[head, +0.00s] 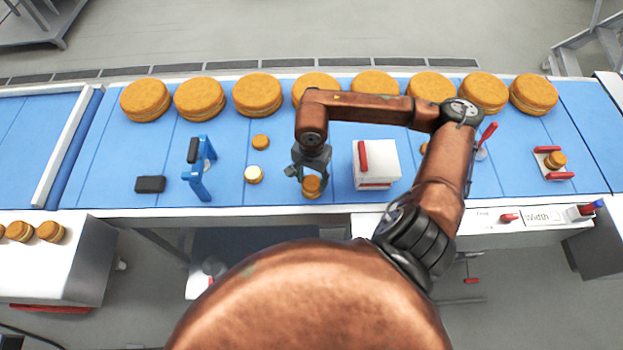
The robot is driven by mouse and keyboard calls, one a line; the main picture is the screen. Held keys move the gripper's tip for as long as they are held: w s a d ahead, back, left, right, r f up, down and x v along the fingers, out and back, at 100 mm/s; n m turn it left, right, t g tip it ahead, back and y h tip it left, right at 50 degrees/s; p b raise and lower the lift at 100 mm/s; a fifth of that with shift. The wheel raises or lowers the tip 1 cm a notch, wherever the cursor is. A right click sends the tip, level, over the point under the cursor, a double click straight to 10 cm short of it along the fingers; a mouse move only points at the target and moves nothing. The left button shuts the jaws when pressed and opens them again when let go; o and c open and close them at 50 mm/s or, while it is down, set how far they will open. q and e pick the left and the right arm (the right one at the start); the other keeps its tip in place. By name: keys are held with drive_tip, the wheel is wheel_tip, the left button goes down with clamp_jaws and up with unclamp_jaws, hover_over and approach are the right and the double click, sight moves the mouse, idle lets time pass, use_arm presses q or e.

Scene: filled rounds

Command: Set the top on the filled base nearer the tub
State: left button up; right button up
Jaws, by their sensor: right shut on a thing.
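My right gripper (309,174) points down left of the white tub (391,160), shut on a small golden-brown round top (312,183). Another layer shows just under the top, probably a base (311,194); I cannot tell whether the two touch. A filled base (253,176) with a pale cream face stands on the blue belt further left, farther from the tub. Another plain brown round (260,142) lies behind it. My left gripper is not in view.
Several large brown rounds (257,95) line the back of the blue belt (225,180). A blue stand (200,172) and a black block (150,184) are at the left. A red-and-white holder (553,176) with a small round is at the right. A red handle (363,156) is on the tub.

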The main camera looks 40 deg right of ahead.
drive_tip(key=shift+f+b, duration=0.75)
idle(0.7)
drive_tip(key=o, duration=0.8)
drive_tip(key=shift+o, duration=0.8)
drive_tip(key=o, duration=0.4)
drive_tip(key=shift+r+p, duration=1.4)
drive_tip(key=shift+r, duration=2.1)
